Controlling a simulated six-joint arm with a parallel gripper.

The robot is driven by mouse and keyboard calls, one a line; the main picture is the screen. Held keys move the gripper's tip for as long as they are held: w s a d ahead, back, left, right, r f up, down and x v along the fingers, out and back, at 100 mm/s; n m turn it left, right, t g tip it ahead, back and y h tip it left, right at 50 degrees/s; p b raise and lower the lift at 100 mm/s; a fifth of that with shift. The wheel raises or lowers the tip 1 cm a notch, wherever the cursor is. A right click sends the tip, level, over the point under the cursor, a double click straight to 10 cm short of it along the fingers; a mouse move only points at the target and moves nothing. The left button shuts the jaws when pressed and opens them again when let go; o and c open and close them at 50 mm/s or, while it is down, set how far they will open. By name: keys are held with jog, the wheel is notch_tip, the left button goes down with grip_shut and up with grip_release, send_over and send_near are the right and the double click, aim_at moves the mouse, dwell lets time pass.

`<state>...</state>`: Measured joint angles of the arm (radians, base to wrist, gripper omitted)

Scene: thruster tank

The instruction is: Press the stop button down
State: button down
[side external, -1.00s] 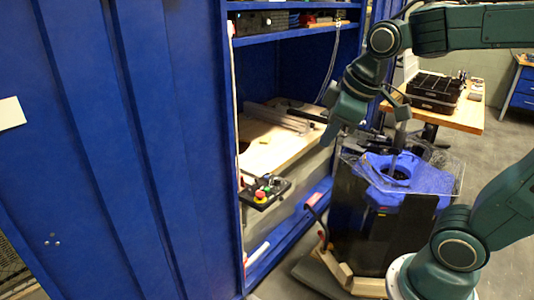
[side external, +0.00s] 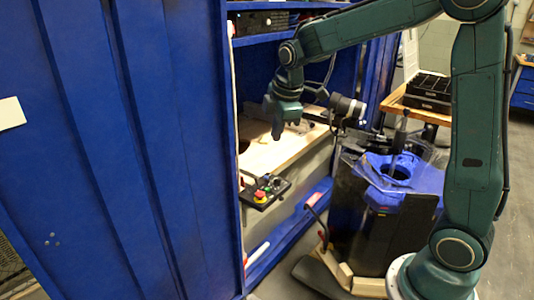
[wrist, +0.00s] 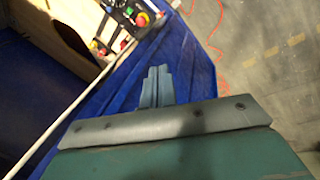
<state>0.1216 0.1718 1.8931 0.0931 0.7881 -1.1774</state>
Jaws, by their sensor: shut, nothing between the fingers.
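The stop button (side external: 260,196) is a red mushroom head with yellow at its base, on a black control box (side external: 276,188) at the front edge of the cabinet's worktop. It also shows near the top of the wrist view (wrist: 143,19). It looks raised, but its exact height is too small to tell. My gripper (side external: 277,134) points down above the worktop, higher than the box and slightly to its right in the side view. In the wrist view, its grey fingers (wrist: 157,70) are together and empty, apart from the button.
The blue cabinet (side external: 120,150) has a tall side wall left of the box and a shelf (side external: 280,36) above the wooden worktop (side external: 262,154). A tank with a blue top (side external: 408,178) stands right of the box. Free air lies between my gripper and the box.

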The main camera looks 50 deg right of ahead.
jog(key=w+d+f+n, duration=0.3)
jog(key=w+f, duration=0.3)
jog(key=n+g, duration=0.2)
jog(key=n, duration=0.2)
send_over(260, 194)
jog(key=s+a, duration=0.2)
notch_tip(260, 194, down, 9)
jog(key=shift+s+f, duration=0.1)
jog(key=shift+s, duration=0.05)
jog(key=f, duration=0.4)
jog(key=w+d+f, duration=0.1)
jog(key=f, duration=0.4)
jog(key=w+f, duration=0.1)
jog(key=f, duration=0.3)
jog(key=shift+d+f, duration=0.35)
jog(key=shift+d, duration=0.05)
jog(key=shift+f, duration=0.1)
